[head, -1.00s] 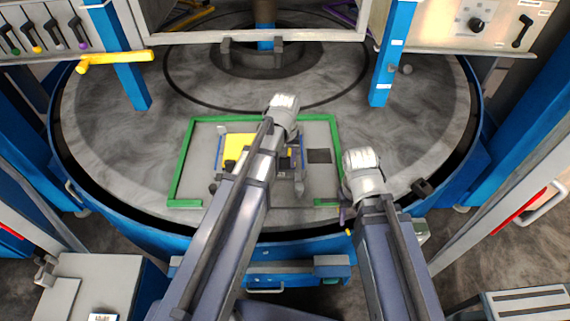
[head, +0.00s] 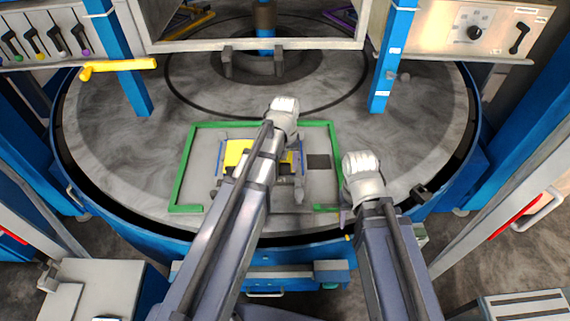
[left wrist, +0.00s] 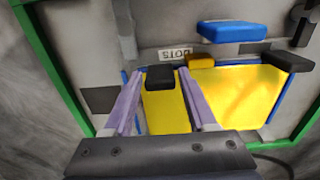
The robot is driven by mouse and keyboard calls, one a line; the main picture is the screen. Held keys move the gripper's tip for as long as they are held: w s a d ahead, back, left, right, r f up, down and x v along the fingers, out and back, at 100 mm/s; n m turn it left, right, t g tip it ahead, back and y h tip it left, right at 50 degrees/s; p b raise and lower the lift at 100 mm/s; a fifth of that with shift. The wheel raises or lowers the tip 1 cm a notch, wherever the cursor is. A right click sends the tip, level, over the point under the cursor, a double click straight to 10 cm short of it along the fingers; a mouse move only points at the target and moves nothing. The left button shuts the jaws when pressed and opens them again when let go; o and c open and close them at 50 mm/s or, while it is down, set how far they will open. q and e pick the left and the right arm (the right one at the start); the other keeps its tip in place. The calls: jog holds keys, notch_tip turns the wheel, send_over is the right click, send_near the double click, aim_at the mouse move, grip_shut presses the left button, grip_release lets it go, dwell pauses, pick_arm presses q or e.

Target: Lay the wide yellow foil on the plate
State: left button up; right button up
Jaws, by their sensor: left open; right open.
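The yellow foil (head: 237,152) lies inside the green-framed area, between blue side strips, partly hidden by my left arm. In the left wrist view a broad yellow area (left wrist: 244,92) shows right of my fingers and a yellow strip (left wrist: 166,114) shows between them. I cannot tell whether these are one sheet. My left gripper (left wrist: 161,72) is open above the yellow strip, with a black block (left wrist: 160,78) showing between its fingertips. The grey plate (head: 204,150) carries the green frame. My right gripper (head: 345,216) is near the frame's lower right corner, its fingers small in view.
The green frame (head: 338,165) borders the plate, with a dark square (head: 318,162) at its right. The grey round table is clear around the frame.

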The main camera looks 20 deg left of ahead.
pick_arm(q)
notch_tip(320, 180, up, 11)
jog(key=p, duration=1)
jog(key=s+d+m+y, duration=0.1)
jog(key=s+d+m, duration=0.6)
jog(key=s+d, duration=0.3)
jog(key=s, duration=0.4)
jog(key=shift+s+d+f, duration=0.15)
jog(key=shift+d, duration=0.1)
pick_arm(e)
notch_tip(320, 180, up, 11)
jog(key=shift+f, duration=0.2)
pick_arm(q)
notch_tip(320, 180, down, 15)
jog(key=b, duration=1.5)
jog(key=shift+f, duration=0.15)
pick_arm(e)
notch_tip(320, 180, down, 15)
jog(key=shift+f, duration=0.15)
pick_arm(q)
jog(key=shift+r, duration=0.2)
pick_arm(e)
jog(key=shift+r, duration=0.2)
pick_arm(q)
jog(key=shift+c, duration=0.4)
jog(key=shift+a, duration=0.15)
jog(key=shift+c, duration=0.2)
pick_arm(e)
jog(key=shift+a, duration=0.15)
